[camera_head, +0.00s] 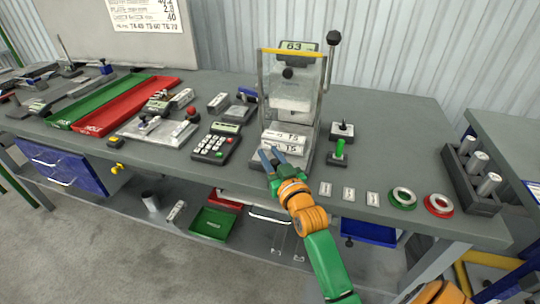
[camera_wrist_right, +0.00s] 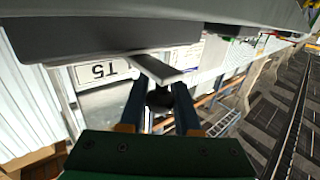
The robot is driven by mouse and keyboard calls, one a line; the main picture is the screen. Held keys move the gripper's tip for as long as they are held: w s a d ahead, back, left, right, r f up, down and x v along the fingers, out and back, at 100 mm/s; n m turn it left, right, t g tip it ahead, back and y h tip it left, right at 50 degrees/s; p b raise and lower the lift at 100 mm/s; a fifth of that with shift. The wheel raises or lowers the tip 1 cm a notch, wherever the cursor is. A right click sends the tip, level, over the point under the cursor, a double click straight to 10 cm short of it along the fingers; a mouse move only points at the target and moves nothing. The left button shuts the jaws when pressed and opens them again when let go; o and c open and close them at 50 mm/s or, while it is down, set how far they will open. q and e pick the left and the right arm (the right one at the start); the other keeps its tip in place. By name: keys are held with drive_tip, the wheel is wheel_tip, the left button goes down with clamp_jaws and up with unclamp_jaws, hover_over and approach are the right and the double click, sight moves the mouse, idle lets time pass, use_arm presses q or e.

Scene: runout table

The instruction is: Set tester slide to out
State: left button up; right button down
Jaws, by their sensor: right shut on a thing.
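The tester (camera_head: 262,85) is a tall grey frame at the back middle of the table, with a yellow top bar, a display and a lever with a black knob (camera_head: 333,38) on its right. White plates marked with T labels (camera_head: 284,136) sit low in it. My right gripper (camera_head: 268,156) is at the tester's lower front left. In the right wrist view its blue fingers (camera_wrist_right: 160,100) are closed around a dark round knob (camera_wrist_right: 160,98) below a pale bar (camera_wrist_right: 157,68), beside a T5 label (camera_wrist_right: 98,71). In the head view the fingers hide the knob. My left gripper is out of view.
White tags (camera_head: 349,194) and green and red rings (camera_head: 403,197) lie along the front right edge. Red and green trays (camera_head: 125,105) lie at the left.

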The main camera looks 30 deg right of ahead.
drive_tip(key=shift+s+a+r+p, duration=0.2)
drive_tip(key=shift+s+a+p, duration=0.3)
drive_tip(key=shift+p, duration=0.35)
drive_tip(key=shift+a+f, duration=0.15)
drive_tip(key=shift+f, duration=0.2)
drive_tip(key=c, duration=0.8)
unclamp_jaws()
drive_tip(key=shift+c, duration=0.2)
drive_tip(key=shift+o, duration=1.2)
drive_tip(key=shift+a, duration=0.1)
drive_tip(key=s+a+b, duration=0.1)
drive_tip(key=s, duration=0.6)
drive_tip(key=shift+a, duration=0.2)
